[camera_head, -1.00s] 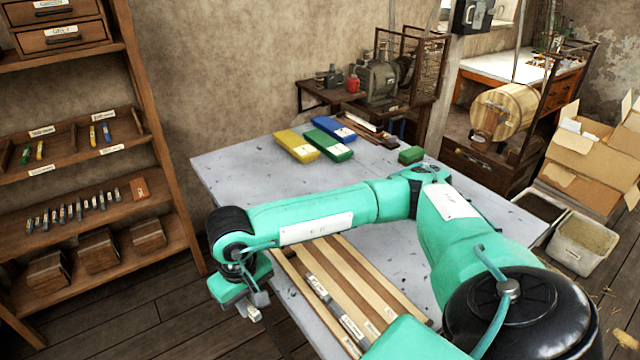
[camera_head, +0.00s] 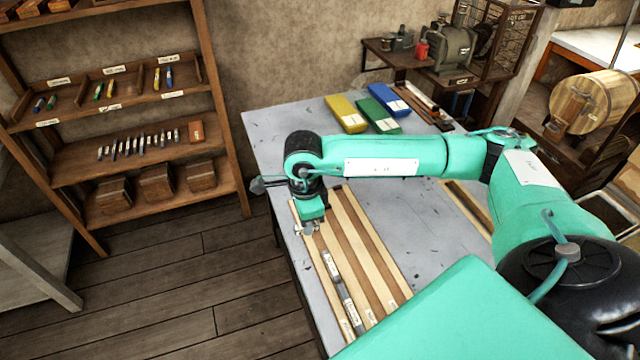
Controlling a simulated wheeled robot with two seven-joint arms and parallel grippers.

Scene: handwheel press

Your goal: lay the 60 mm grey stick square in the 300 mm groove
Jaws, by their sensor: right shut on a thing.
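My right gripper (camera_head: 306,229) points down over the far left part of the grooved wooden board (camera_head: 372,246) on the table. It is shut on a small grey stick, mostly hidden by the fingers and too small to read. Below it, towards the near end, grey sticks with pale labels (camera_head: 332,268) lie end to end along the left groove. The other grooves look empty where I see them. I cannot tell whether the held stick touches the board. My left gripper is not in view.
A grey table (camera_head: 272,128) carries the board. Yellow (camera_head: 346,114), green (camera_head: 379,117) and blue (camera_head: 389,99) blocks lie at its back. A shelf (camera_head: 75,173) at left holds a row of small sticks (camera_head: 133,146). My right arm covers part of the table.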

